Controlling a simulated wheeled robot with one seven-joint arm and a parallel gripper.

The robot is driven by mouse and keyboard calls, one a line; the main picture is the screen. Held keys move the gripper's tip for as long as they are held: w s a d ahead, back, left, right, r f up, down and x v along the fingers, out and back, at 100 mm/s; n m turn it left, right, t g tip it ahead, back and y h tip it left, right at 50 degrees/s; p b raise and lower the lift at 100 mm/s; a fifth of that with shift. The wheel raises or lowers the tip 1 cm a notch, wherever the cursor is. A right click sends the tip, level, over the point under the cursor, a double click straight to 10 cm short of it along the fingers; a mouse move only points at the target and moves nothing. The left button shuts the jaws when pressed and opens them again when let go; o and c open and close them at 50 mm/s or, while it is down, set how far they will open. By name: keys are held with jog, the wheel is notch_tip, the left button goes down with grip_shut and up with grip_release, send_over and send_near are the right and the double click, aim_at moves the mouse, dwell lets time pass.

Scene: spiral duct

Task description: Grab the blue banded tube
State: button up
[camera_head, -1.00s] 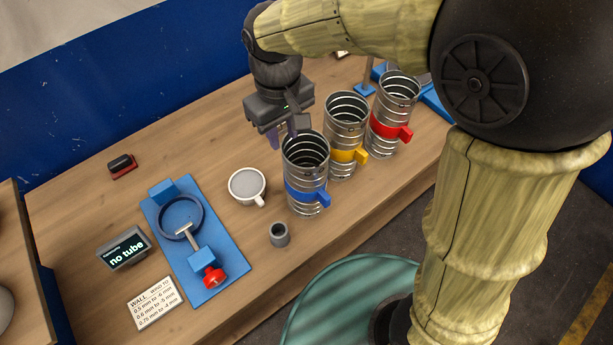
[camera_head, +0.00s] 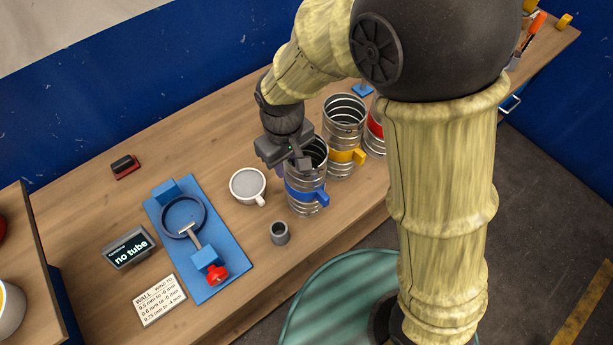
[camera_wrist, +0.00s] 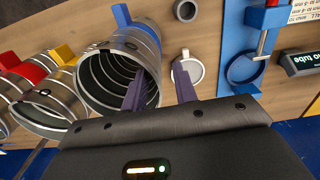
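The blue banded tube (camera_head: 303,192) is a ribbed metal cylinder standing upright on the table, with a blue band and a blue tab facing front right. In the wrist view its open mouth (camera_wrist: 100,75) shows at left of centre. My gripper (camera_wrist: 162,66) is open, with two purple fingers apart. One finger overlaps the tube's mouth near its rim; the other is outside the tube, towards the white mug. Whether either finger touches the wall, I cannot tell. In the head view my gripper is at the tube's upper left rim and hides part of it.
Yellow-banded (camera_head: 343,135) and red-banded (camera_head: 375,133) tubes stand to the right. A white mug (camera_head: 248,185) and small grey cup (camera_head: 279,233) stand close by. A blue fixture (camera_head: 217,273), a display reading "no tube" (camera_head: 129,247) and a card (camera_head: 160,300) are at left.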

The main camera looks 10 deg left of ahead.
notch_tip(320, 180, down, 3)
jog(key=shift+r, duration=0.15)
dwell(0.4)
grip_shut()
dwell(1.3)
